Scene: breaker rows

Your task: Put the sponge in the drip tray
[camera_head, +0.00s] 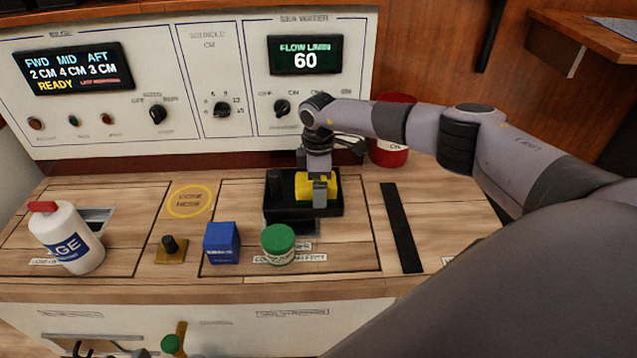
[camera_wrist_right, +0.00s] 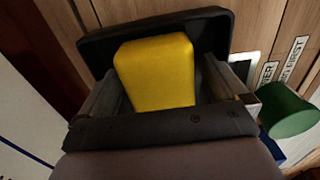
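The yellow sponge (camera_head: 303,186) is in the black drip tray (camera_head: 275,220) at the middle of the counter. In the right wrist view the sponge (camera_wrist_right: 155,75) lies within the rim of the tray (camera_wrist_right: 215,22). My right gripper (camera_head: 320,190) reaches down over the tray. Its fingers (camera_wrist_right: 165,85) stand on either side of the sponge, with a dark gap between the sponge and the right-hand finger. The gripper looks open. The sponge's underside is hidden.
A green-lidded jar (camera_head: 278,243) and a blue box (camera_head: 221,243) stand in front of the tray. A white bottle with a red cap (camera_head: 67,237) stands at the left. A red can (camera_head: 392,130) is behind my right arm. A black strip (camera_head: 402,228) lies right of the tray.

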